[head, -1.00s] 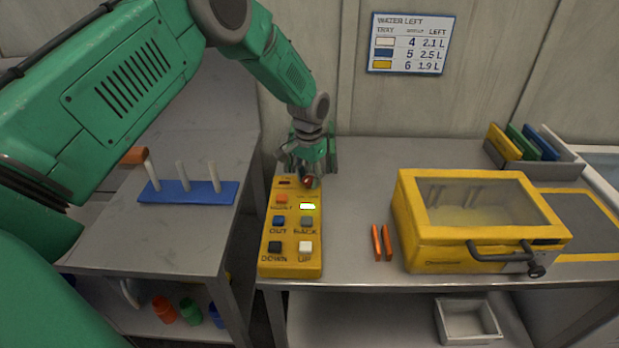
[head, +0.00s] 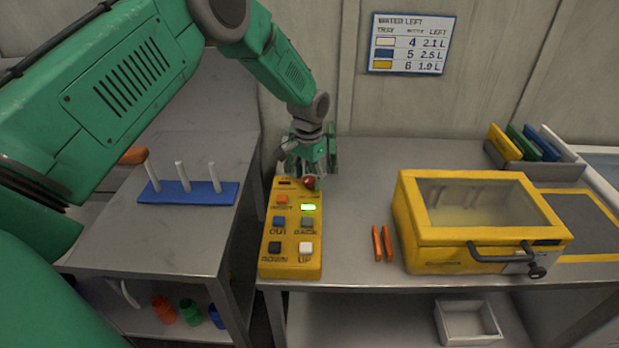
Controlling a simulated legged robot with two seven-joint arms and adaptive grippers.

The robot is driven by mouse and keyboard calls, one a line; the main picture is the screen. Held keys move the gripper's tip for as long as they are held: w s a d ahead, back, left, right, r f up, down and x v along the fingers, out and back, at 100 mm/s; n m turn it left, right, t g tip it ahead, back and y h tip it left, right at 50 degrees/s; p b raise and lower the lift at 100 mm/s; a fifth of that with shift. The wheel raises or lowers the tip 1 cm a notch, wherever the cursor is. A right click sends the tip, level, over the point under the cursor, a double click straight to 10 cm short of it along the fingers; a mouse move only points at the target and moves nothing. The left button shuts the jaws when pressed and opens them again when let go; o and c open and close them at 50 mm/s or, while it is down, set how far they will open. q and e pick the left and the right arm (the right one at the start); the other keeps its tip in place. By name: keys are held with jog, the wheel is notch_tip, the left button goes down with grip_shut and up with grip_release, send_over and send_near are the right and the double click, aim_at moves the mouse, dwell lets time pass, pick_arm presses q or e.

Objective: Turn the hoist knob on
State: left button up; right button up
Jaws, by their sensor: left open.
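The yellow hoist control box (head: 291,262) lies on the metal bench, with labelled buttons in rows. The small red knob (head: 310,183) is at its far right corner, partly hidden by my gripper. My left gripper (head: 308,172) is open and points down at the knob from the far end of the box. Whether its fingers touch the knob I cannot tell. My right gripper is not in view.
A blue peg rack (head: 215,193) sits on the left bench. A wall sign (head: 411,43) hangs behind.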

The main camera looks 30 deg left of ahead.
aim_at(309, 178)
pick_arm(q)
notch_tip(309, 178, up, 12)
jog(key=shift+f, duration=0.15)
dwell(0.7)
